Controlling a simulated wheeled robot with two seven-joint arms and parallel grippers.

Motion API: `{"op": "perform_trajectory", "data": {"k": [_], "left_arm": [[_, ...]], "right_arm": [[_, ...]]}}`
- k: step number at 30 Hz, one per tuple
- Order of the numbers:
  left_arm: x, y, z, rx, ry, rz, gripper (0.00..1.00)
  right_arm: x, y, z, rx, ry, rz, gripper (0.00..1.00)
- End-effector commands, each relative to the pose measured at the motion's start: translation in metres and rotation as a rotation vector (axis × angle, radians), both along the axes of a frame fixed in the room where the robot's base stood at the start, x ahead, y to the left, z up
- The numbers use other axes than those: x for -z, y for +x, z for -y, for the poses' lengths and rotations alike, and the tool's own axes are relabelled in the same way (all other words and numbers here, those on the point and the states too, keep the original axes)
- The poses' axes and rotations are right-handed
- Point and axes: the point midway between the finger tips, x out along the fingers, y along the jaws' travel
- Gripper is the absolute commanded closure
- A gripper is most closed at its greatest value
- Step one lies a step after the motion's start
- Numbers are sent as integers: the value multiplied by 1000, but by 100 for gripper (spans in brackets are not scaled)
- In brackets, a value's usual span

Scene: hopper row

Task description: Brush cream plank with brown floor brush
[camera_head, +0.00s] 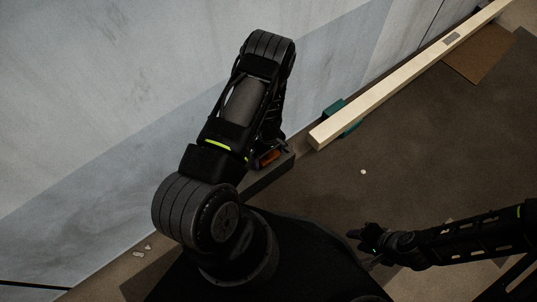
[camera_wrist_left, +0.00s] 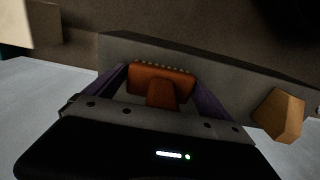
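The cream plank (camera_head: 410,78) is a long pale beam running from the centre to the upper right. An orange-brown piece with a bumpy edge (camera_wrist_left: 162,82), apparently the brush, lies between the purple fingers of my left gripper (camera_wrist_left: 160,78) in the left wrist view. The fingers are apart, one on each side of it; whether they press on it is unclear. In the head view a bit of orange (camera_head: 269,158) shows beside my left arm, which hides most of that gripper. My right gripper (camera_head: 362,242) is at the lower right, away from the plank, its fingers too dark to read.
A green support (camera_head: 335,108) sits under the plank's near end. A grey ledge (camera_head: 267,175) lies below my left gripper. A tan wooden block (camera_wrist_left: 281,115) is right of that gripper. Mid-floor is mostly clear, with a white bit (camera_head: 363,171).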

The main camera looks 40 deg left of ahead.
Motion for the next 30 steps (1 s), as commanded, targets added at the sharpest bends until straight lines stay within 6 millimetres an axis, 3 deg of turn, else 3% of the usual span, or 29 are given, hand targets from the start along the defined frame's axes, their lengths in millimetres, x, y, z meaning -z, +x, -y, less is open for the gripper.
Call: {"op": "perform_trajectory", "data": {"k": [20, 21, 24, 30], "left_arm": [[0, 0, 0, 0, 0, 0, 63], [0, 0, 0, 0, 0, 0, 18], [0, 0, 0, 0, 0, 0, 10], [0, 0, 0, 0, 0, 0, 9]], "right_arm": [[0, 0, 0, 0, 0, -1, 64], [0, 0, 0, 0, 0, -1, 64], [0, 0, 0, 0, 0, -1, 64], [0, 0, 0, 0, 0, -1, 64]]}}
